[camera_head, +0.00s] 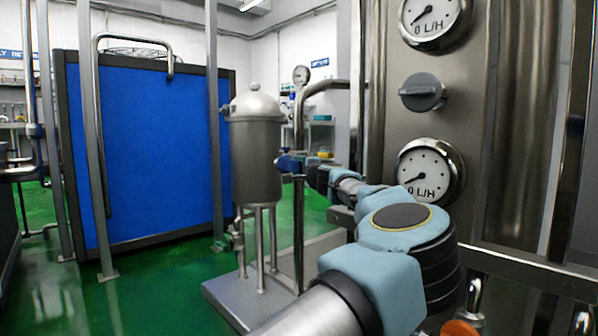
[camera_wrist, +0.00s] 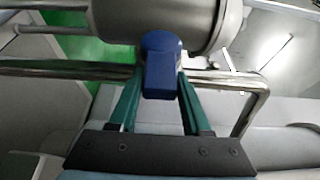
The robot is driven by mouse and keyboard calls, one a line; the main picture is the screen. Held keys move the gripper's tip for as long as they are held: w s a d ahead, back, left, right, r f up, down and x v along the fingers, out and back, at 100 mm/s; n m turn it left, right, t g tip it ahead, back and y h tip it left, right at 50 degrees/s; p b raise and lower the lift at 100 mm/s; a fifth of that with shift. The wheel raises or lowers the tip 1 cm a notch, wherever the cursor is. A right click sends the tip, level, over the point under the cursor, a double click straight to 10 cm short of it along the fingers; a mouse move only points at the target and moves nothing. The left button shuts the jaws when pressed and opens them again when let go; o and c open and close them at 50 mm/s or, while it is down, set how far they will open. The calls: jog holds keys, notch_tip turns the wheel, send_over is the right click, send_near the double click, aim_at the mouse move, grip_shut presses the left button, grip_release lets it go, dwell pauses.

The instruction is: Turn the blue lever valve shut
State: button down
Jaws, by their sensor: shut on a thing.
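The blue lever valve (camera_wrist: 161,68) sits on a steel pipe beside the steel tank, in the middle of the wrist view. In the head view the blue valve (camera_head: 289,163) is small, on the pipe just right of the tank. My gripper (camera_wrist: 160,85) has its two green fingers on either side of the blue lever and is shut on it. In the head view my arm reaches away from the lower right to the valve. The fingertips are partly hidden behind the lever and pipe.
The steel tank (camera_head: 256,150) stands on legs on a metal base plate (camera_head: 235,300). A steel control panel with gauges (camera_head: 430,172) and a grey knob (camera_head: 422,92) rises close on the right. A large blue panel (camera_head: 150,150) stands at left. Green floor is open between.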

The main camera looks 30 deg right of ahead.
jog(key=shift+w+a+f, duration=0.1)
jog(key=shift+a, duration=0.05)
jog(key=shift+c, duration=1.8)
grip_release()
jog(key=shift+s, duration=0.55)
jog(key=p+v, duration=0.3)
jog(key=v, duration=0.6)
jog(key=shift+s, duration=0.35)
